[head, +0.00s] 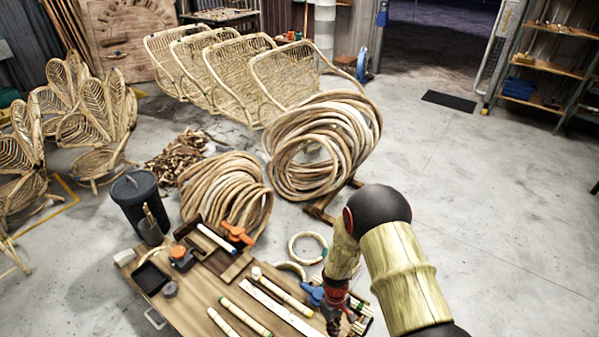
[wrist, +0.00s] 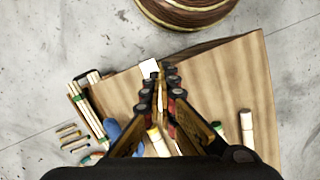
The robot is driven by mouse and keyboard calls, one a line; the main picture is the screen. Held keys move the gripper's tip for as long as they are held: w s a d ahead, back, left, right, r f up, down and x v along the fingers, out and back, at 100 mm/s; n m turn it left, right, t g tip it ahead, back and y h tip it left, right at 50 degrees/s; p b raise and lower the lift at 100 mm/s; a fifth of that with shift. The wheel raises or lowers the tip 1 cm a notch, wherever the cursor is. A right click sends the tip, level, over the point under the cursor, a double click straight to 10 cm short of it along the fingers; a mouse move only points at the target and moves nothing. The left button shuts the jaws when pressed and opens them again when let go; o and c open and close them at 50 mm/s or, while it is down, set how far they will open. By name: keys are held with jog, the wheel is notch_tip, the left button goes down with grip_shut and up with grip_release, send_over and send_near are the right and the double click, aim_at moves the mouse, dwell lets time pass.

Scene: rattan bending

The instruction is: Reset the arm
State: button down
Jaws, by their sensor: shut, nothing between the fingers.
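My arm (head: 400,265) reaches in from the lower right in the head view and bends down over the right part of the wooden workbench. My gripper (head: 333,325) points down there, close to a blue tool (head: 312,294). In the wrist view my gripper (wrist: 160,72) has its fingertips together above the bench top (wrist: 232,80), with nothing between them. A pale rattan piece (wrist: 157,140) shows below and behind the fingers. I cannot tell the exact height of the fingertips above the bench.
The bench (head: 190,310) holds several rattan sticks, a wooden tray (head: 213,262), an orange clamp (head: 237,233) and a black bin (head: 135,195) beside its left end. Large rattan coils (head: 325,145) stand behind it. Open floor (head: 500,230) lies to the right.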

jog(key=s+d+r+m+t, duration=0.2)
jog(key=s+r+t, duration=0.1)
jog(key=r, duration=1.4)
jog(key=s+d+r+m+t, duration=0.2)
jog(key=s+r, duration=0.4)
jog(key=r, duration=1.1)
jog(key=s+d+r+m+t, duration=0.3)
jog(key=s+r, duration=0.2)
jog(key=r, duration=1.3)
jog(key=shift+s+t+y, duration=0.2)
jog(key=shift+t+y, duration=0.1)
jog(key=shift+r, duration=0.15)
